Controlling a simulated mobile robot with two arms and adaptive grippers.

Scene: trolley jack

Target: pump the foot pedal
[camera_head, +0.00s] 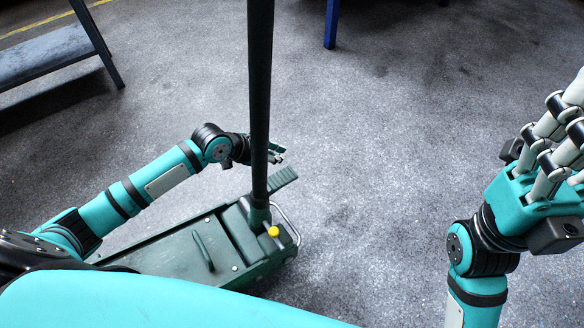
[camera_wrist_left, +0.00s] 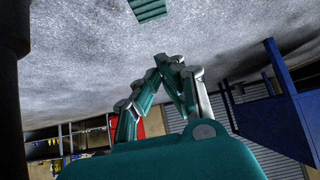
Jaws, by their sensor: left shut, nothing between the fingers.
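The green trolley jack (camera_head: 180,247) stands on the floor, its dark upright handle (camera_head: 260,100) rising through the middle of the head view. The foot pedal (camera_head: 284,179) is a ribbed green pad beside the handle's base; the left wrist view shows it at the top edge (camera_wrist_left: 148,10), partly cut off. My left gripper (camera_head: 277,153) is behind the handle, just above the pedal in the picture, shut and empty. A gap shows between its fingertips (camera_wrist_left: 168,60) and the pedal in the left wrist view. My right gripper (camera_head: 560,130) is at the right edge, its fingertips cut off.
The tall handle stands in front of my left wrist. A yellow knob (camera_head: 273,231) sits by its base. A grey bench (camera_head: 45,55) is at the far left, and a blue leg (camera_head: 331,24) stands at the back. Open floor lies to the right of the jack.

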